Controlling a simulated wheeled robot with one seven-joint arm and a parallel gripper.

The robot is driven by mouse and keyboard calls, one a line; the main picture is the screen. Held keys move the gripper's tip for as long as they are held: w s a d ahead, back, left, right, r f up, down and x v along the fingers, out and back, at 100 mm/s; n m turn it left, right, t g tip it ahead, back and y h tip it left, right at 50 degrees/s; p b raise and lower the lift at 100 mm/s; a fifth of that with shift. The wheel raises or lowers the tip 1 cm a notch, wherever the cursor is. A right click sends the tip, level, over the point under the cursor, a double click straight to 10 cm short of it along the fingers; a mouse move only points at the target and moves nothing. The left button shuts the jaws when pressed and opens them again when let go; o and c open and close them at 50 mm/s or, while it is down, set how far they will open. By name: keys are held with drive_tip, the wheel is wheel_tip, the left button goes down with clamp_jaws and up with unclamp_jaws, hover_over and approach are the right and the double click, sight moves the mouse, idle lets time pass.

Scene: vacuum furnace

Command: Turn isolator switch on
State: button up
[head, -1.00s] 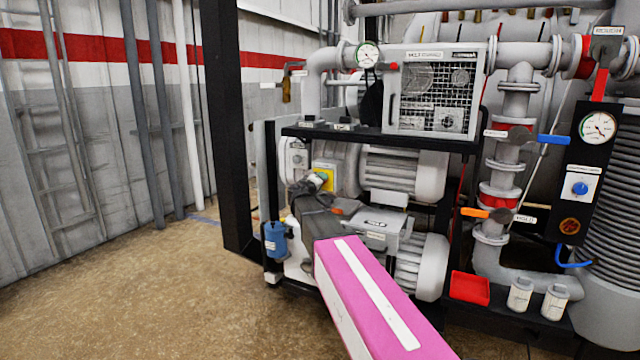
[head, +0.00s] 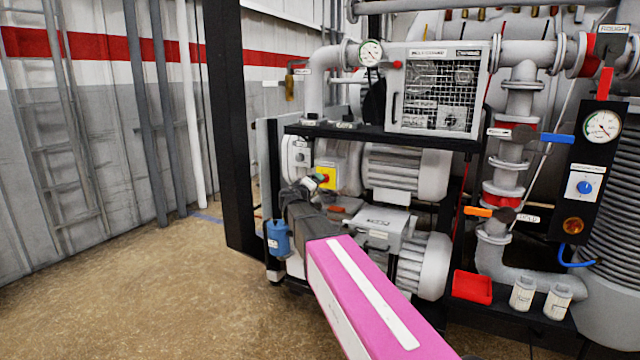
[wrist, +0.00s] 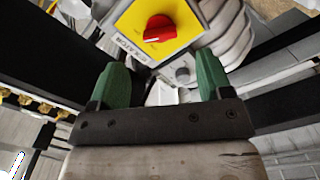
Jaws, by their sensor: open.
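The isolator switch is a red rotary knob (wrist: 158,29) on a yellow plate (wrist: 128,22) with a label along its edge. In the head view the yellow plate (head: 331,183) shows small on the pump skid, partly covered by my gripper. My gripper (wrist: 161,62) is open, with its two green fingers apart and nothing between them. In the wrist view the knob lies just beyond the fingertips, roughly centred between them, and no contact shows. The knob's bar lies nearly level there, slightly tilted. In the head view my gripper (head: 308,186) is small and its fingers are mostly hidden.
A grey motor (head: 405,170) stands right of the switch, and a blue canister (head: 277,238) is below left. A black shelf (head: 385,134) carries a mesh guard (head: 438,90) above. A black post (head: 228,150) rises at left. The floor (head: 130,290) at left is clear.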

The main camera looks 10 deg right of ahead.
drive_tip(key=shift+v, duration=2.1)
